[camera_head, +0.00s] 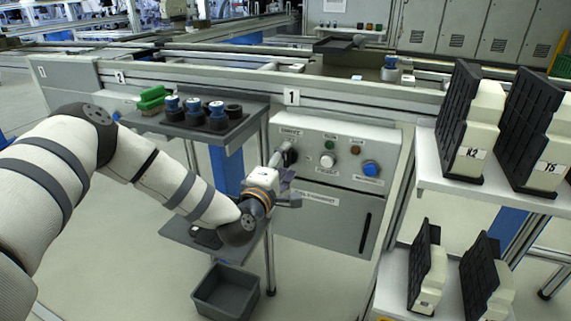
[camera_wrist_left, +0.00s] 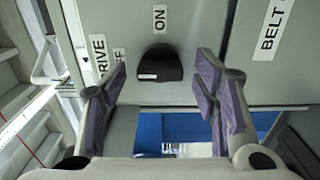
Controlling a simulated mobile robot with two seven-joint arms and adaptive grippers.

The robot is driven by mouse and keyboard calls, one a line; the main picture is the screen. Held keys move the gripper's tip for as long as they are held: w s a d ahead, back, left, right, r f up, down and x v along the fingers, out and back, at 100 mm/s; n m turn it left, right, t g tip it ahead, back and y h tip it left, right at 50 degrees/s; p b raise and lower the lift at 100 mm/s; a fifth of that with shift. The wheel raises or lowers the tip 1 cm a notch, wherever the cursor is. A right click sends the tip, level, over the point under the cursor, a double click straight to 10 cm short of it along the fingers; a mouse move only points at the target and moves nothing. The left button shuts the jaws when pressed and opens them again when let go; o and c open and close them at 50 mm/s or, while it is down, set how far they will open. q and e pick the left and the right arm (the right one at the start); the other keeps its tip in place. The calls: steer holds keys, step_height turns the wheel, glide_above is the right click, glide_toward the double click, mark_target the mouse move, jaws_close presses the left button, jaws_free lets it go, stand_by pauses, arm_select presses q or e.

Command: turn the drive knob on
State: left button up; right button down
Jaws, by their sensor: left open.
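The drive knob (camera_wrist_left: 160,62) is a black knob on a grey panel in the left wrist view. A small white mark shows at its lower left. An ON label (camera_wrist_left: 159,18) is above it; a partly hidden label ending in FF (camera_wrist_left: 118,62) is to its left. My left gripper (camera_wrist_left: 162,82) is open, with one purple-padded finger on each side of the knob and visible gaps between. In the head view my left gripper (camera_head: 283,176) is at the left part of the control panel (camera_head: 317,187), partly covering the knob (camera_head: 290,156). My right gripper is not in view.
The panel also carries a white button (camera_head: 327,160) and a blue button (camera_head: 371,168). A shelf with dark and blue cylindrical parts (camera_head: 217,116) is left of it. A grey bin (camera_head: 226,291) stands below. A rack with black-and-cream units (camera_head: 470,122) is at right.

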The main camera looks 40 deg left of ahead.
arm_select(q)
steer(key=shift+w, duration=0.25)
steer(key=c, duration=1.2)
steer(key=shift+o, duration=0.2)
steer(key=shift+r+m, duration=0.1)
steer(key=shift+m, duration=0.2)
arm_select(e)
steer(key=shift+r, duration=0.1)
arm_select(q)
steer(key=m+p, duration=0.2)
steer(key=m, duration=0.1)
steer(key=shift+r, duration=0.15)
steer(key=m+p, duration=0.2)
steer(key=m, duration=0.4)
steer(key=m+p, duration=0.1)
steer(key=m, duration=0.3)
steer(key=shift+m+p, duration=0.5)
steer(key=shift+m, duration=1.6)
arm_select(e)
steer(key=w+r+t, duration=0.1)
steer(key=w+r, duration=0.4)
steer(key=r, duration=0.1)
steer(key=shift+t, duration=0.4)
arm_select(q)
steer(key=shift+f, duration=0.2)
